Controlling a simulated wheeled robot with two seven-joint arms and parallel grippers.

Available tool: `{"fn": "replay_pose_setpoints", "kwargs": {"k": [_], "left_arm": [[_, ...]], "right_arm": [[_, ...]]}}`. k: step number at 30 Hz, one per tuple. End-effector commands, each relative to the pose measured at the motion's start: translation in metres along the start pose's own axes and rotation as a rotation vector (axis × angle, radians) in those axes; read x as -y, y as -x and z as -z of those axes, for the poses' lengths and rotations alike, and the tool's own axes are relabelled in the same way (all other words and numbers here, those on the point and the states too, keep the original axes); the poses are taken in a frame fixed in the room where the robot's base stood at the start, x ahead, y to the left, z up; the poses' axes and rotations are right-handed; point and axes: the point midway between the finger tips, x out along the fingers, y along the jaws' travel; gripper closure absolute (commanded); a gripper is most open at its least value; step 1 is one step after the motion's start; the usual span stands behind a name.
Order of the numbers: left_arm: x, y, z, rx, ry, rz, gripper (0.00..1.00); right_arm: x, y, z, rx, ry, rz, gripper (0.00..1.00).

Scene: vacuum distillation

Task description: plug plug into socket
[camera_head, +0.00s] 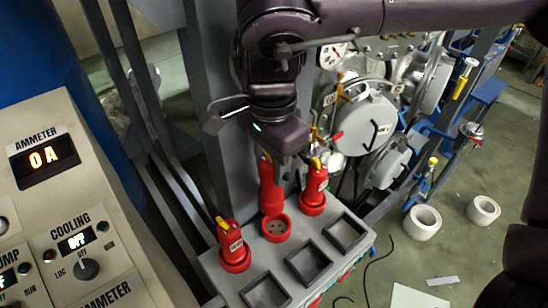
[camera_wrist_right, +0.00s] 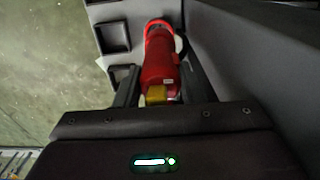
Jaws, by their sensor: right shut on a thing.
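A red plug (camera_head: 270,190) hangs below my right gripper (camera_head: 277,158), which is shut on its upper part. The plug also shows between the two fingers in the right wrist view (camera_wrist_right: 160,66), with a yellow part at the gripped end. An open red round socket (camera_head: 276,229) with dark holes sits in the grey panel. The plug's lower end is at the socket's far rim in the head view, and most of the socket face is uncovered. I cannot tell whether they touch. My left gripper is not in view.
Similar red plugs sit in sockets to the left (camera_head: 234,248) and right (camera_head: 314,188), close to the held one. The grey panel (camera_head: 215,268) has square dark frames in front. A beige control console (camera_head: 60,215) stands left; grey machinery (camera_head: 365,125) is behind right.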

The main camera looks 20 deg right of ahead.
Motion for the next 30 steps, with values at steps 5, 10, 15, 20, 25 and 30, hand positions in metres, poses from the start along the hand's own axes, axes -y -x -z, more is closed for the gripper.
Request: {"fn": "replay_pose_setpoints", "kwargs": {"k": [5,10,15,20,25,30], "left_arm": [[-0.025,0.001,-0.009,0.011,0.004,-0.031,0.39],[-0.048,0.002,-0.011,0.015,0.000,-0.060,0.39],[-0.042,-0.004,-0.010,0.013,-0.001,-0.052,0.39],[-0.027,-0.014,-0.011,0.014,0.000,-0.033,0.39],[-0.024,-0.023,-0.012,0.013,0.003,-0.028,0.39],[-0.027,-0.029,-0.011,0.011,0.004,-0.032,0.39]], "right_arm": [[-0.001,0.000,0.001,-0.002,0.000,-0.002,1.00],[-0.001,-0.001,0.001,-0.002,-0.002,-0.003,1.00],[-0.001,-0.008,0.001,-0.002,-0.003,-0.005,1.00],[-0.001,-0.024,0.001,-0.002,-0.004,-0.005,1.00],[-0.001,-0.041,0.001,-0.002,-0.004,-0.005,1.00],[-0.001,-0.052,0.001,-0.002,-0.004,-0.004,1.00]]}}
